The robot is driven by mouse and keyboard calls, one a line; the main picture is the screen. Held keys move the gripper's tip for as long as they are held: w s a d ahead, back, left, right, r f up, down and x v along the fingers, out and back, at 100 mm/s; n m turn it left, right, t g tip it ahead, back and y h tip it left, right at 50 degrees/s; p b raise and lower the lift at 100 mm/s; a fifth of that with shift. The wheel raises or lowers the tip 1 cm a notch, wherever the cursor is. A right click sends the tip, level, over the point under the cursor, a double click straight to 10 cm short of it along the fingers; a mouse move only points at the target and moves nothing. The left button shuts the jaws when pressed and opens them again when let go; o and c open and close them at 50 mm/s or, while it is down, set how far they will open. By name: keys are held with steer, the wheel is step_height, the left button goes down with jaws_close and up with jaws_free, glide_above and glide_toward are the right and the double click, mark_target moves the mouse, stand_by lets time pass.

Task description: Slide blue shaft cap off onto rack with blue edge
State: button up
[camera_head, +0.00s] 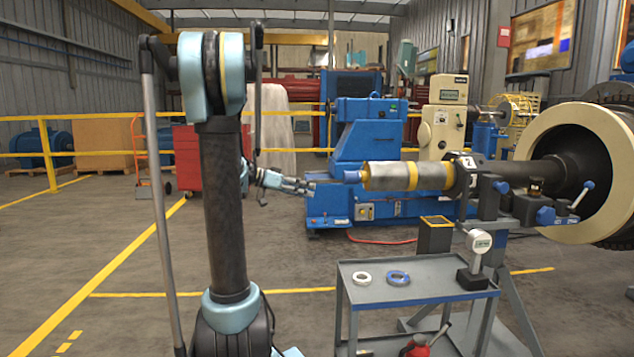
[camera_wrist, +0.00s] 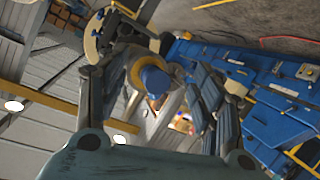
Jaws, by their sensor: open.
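The blue shaft cap (camera_head: 352,177) sits on the left end of a horizontal grey shaft with yellow bands (camera_head: 400,176). In the wrist view the cap (camera_wrist: 154,80) shows end-on between my two fingers, with the shaft behind it. My gripper (camera_head: 308,188) is open and empty, just left of the cap and apart from it. It also shows in the wrist view (camera_wrist: 163,92), one finger on each side.
A grey cart (camera_head: 348,292) stands below the shaft, carrying a white ring (camera_head: 362,278), a blue ring (camera_head: 397,278) and a dial gauge (camera_head: 479,242). A yellow-rimmed box (camera_head: 436,220) is behind it. A blue machine (camera_head: 365,135) stands farther back.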

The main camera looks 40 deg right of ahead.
mark_target(344, 177)
steer(key=shift+s+d+r+m+g+h, duration=0.35)
steer(key=shift+d+m+g, duration=0.45)
steer(key=shift+d, duration=2.1)
steer(key=shift+s+d+r+m+g+h, duration=0.4)
steer(key=shift+d+m, duration=0.6)
steer(key=shift+d, duration=1.95)
steer(key=shift+s+d+r+m+g+h, duration=0.15)
steer(key=shift+d+r+m+g+h, duration=0.5)
steer(key=shift+d, duration=2.25)
steer(key=shift+f+m, duration=0.25)
steer(key=shift+c, duration=0.6)
steer(key=c, duration=0.7)
steer(key=shift+r, duration=0.1)
steer(key=shift+c, duration=0.2)
steer(key=shift+a, duration=0.15)
steer(key=v, duration=0.7)
steer(key=shift+w+a, duration=0.2)
steer(key=shift+a, duration=0.1)
steer(key=shift+r, duration=0.1)
